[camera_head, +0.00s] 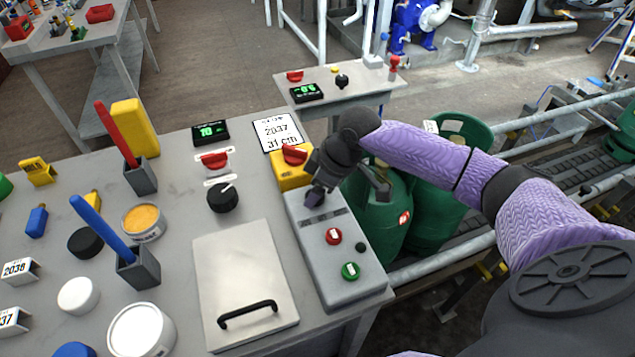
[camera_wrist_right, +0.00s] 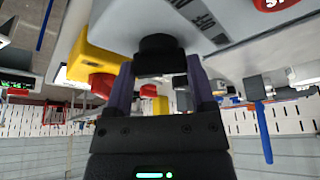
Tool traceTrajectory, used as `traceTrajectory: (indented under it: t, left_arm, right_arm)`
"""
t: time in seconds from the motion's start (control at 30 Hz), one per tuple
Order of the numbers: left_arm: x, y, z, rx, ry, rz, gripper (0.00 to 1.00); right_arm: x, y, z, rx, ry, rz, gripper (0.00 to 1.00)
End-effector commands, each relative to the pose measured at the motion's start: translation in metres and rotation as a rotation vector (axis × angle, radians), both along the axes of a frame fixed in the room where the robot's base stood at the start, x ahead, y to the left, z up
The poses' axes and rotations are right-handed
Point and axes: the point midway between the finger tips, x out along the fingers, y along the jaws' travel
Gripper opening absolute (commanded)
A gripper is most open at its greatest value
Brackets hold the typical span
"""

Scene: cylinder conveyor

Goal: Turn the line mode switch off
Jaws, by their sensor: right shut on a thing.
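The grey control box (camera_head: 328,285) stands at the right edge of the near table, with a red button (camera_head: 334,236) and a green button (camera_head: 350,271) on top. The line mode switch, a black knob (camera_wrist_right: 160,48), is at the box's far end, beside a dark label strip. In the head view my right gripper (camera_head: 315,194) comes down over that end and hides the knob. In the wrist view the purple fingers of my right gripper (camera_wrist_right: 160,68) are on either side of the knob, shut on it. I cannot read the switch's setting. My left gripper is out of view.
A yellow box with a red knob (camera_head: 294,155) stands just behind the control box, close to my right gripper. Green gas cylinders (camera_head: 440,190) stand to the right, beneath my right arm. A lidded panel with a black handle (camera_head: 248,314) lies left of the box.

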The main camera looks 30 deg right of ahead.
Motion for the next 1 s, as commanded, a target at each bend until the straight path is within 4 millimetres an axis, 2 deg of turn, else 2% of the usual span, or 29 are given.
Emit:
traceTrajectory:
  t: [0.1, 0.3, 0.7, 1.0]
  left_arm:
    - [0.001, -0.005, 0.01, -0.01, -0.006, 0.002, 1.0]
    - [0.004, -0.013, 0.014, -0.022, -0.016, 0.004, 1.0]
    - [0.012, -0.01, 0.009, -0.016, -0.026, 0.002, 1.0]
    - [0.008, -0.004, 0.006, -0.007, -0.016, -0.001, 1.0]
  right_arm:
    - [0.0, 0.0, 0.003, 0.003, 0.0, 0.084, 0.12]
    - [0.001, 0.0, 0.002, 0.004, -0.001, 0.255, 0.12]
    - [0.002, -0.001, 0.0, 0.003, 0.0, 0.541, 0.12]
    - [0.002, -0.001, 0.0, 0.002, -0.001, 0.648, 0.12]
